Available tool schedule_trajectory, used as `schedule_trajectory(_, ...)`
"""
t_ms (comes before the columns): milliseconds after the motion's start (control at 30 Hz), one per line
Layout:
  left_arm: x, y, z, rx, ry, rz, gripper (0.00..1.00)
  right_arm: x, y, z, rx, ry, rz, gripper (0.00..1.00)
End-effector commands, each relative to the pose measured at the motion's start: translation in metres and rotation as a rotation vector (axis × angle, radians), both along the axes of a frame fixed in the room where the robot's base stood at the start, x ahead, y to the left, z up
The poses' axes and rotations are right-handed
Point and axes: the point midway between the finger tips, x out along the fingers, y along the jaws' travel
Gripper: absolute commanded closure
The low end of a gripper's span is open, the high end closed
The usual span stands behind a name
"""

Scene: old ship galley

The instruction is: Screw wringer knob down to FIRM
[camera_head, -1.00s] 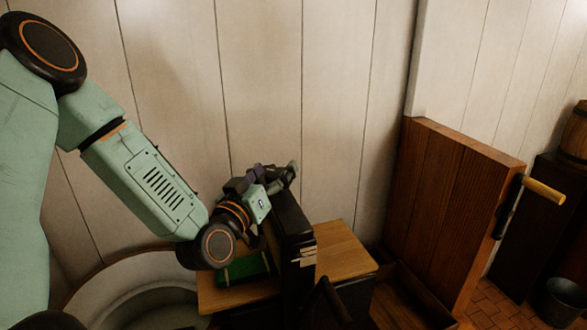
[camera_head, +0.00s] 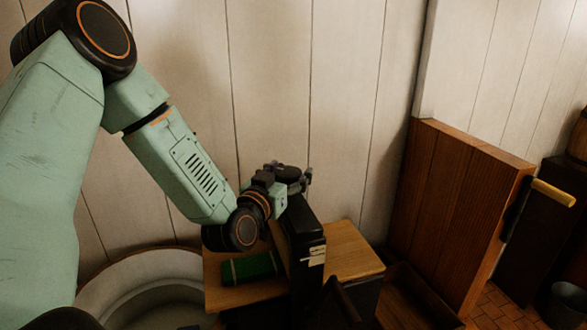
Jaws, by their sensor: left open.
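The wringer (camera_head: 306,262) is a dark upright frame with small pale label plates on its front, standing at a wooden board. A dark round knob (camera_head: 287,172) shows at its top. My left gripper (camera_head: 298,179) reaches in from the left and is open at the knob, with its fingers close about it. I cannot tell whether the fingers touch the knob. My gripper and wrist partly hide the wringer's top. My right gripper is not in view.
A pale round tub (camera_head: 120,283) stands at the lower left. A green object (camera_head: 248,268) lies on the wooden board (camera_head: 352,250). A wooden panel (camera_head: 450,215) with a light handle (camera_head: 553,192) stands at the right. A metal bucket (camera_head: 570,303) is at the lower right.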

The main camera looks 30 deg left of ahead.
Motion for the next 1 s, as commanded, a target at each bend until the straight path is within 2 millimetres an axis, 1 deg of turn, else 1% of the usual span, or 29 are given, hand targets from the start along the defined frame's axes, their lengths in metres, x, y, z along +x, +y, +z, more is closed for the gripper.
schedule_trajectory(33,0.007,0.0,0.0,0.004,0.0,-0.002,0.3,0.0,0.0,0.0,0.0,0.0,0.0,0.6)
schedule_trajectory(100,0.014,0.002,0.0,0.004,0.001,-0.001,0.3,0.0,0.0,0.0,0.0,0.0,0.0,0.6)
schedule_trajectory(200,0.022,0.003,0.0,0.002,-0.001,-0.001,0.3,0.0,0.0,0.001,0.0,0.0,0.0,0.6)
schedule_trajectory(333,0.027,0.003,0.0,-0.001,0.0,-0.001,0.3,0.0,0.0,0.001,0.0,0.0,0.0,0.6)
schedule_trajectory(567,0.028,0.004,0.0,-0.002,0.0,-0.001,0.3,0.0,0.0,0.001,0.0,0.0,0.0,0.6)
schedule_trajectory(667,0.027,0.004,0.0,-0.002,0.0,-0.001,0.37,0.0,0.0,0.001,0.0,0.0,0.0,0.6)
schedule_trajectory(1000,0.027,0.003,0.0,-0.001,0.001,-0.002,0.66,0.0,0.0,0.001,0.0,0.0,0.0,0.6)
